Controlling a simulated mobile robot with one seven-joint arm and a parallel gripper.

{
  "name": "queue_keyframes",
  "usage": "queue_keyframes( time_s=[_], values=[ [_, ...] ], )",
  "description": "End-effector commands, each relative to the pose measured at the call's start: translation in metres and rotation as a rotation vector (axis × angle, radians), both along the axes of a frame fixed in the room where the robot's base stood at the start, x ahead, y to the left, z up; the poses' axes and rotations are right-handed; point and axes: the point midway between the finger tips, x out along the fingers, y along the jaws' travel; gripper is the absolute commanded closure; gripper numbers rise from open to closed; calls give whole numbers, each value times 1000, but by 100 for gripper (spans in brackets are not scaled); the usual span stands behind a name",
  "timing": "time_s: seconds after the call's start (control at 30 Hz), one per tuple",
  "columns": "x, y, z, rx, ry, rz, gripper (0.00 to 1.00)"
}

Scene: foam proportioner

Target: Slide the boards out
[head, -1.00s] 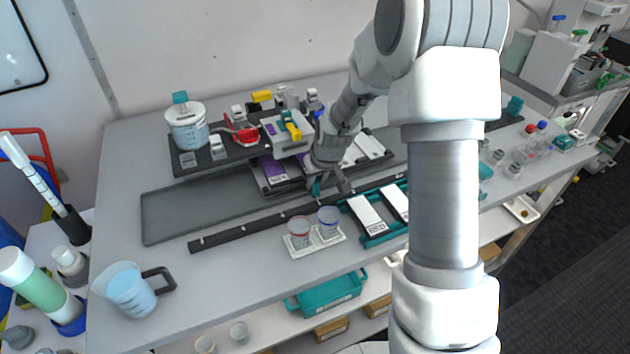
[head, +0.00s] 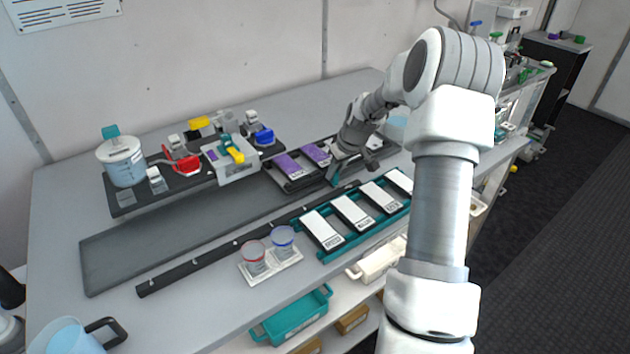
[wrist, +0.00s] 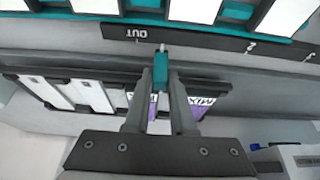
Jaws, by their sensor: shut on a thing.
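A dark tray of boards (head: 266,178) lies on the grey track (head: 150,240), right of the grey box unit (head: 235,165). Two purple-faced boards (head: 287,165) show on its left part; my gripper covers part of the right. In the wrist view, white boards (wrist: 90,96) lie left of the fingers and a purple board labelled MIX (wrist: 200,104) right of them. My gripper (head: 333,176) is shut on a small teal tab (wrist: 160,68) at the tray's front edge. The tab sits beside the OUT mark (wrist: 143,33) on the dark rail (head: 200,262).
A teal rack (head: 330,256) with several white boards stands in front of the rail. Two cups (head: 254,257) stand on a white holder left of it. A dark platform (head: 128,207) carries a lidded jug (head: 122,160), a red valve (head: 183,163) and a blue part (head: 265,137).

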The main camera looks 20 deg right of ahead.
Motion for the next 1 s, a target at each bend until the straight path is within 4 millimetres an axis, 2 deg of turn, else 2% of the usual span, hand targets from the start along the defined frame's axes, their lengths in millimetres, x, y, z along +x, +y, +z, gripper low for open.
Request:
queue_keyframes(
  time_s=[0.1, 0.3, 0.77, 0.8, 0.93, 1.0],
  values=[
    [3, -19, 0, -1, -1, -3, 100],
    [6, -34, 0, -1, 1, -1, 100],
    [8, -40, 1, -5, -3, -5, 100],
    [8, -41, 1, -6, -4, -5, 72],
    [8, -40, 1, -5, -3, -3, 49],
    [8, -39, 1, -4, -3, -3, 48]
  ],
)
